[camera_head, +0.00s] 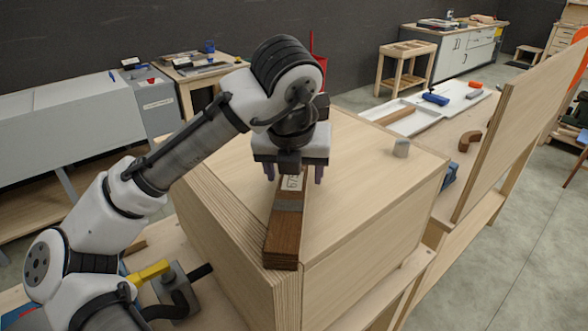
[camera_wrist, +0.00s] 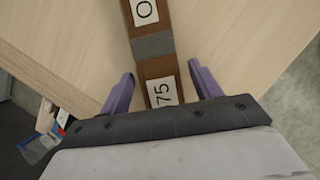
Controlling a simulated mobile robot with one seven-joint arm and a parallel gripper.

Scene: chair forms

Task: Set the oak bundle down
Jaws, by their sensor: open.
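The oak bundle (camera_head: 283,237) is a brown stack of strips with a grey band and white paper labels. It lies on the top of a pale plywood box (camera_head: 375,172), close to the near left edge. My gripper (camera_head: 295,174) is above its far end, with purple fingers apart on either side. In the wrist view the bundle (camera_wrist: 152,46) runs up between the open fingers of my gripper (camera_wrist: 160,85), with a gap on each side. The bundle's far end is hidden behind my gripper in the head view.
A tall plywood panel (camera_head: 520,125) rises at the right. A bench behind holds a white tray (camera_head: 408,119) and a blue tool (camera_head: 435,98). A yellow-handled clamp (camera_head: 150,272) sits at lower left. The box top's right half is mostly clear.

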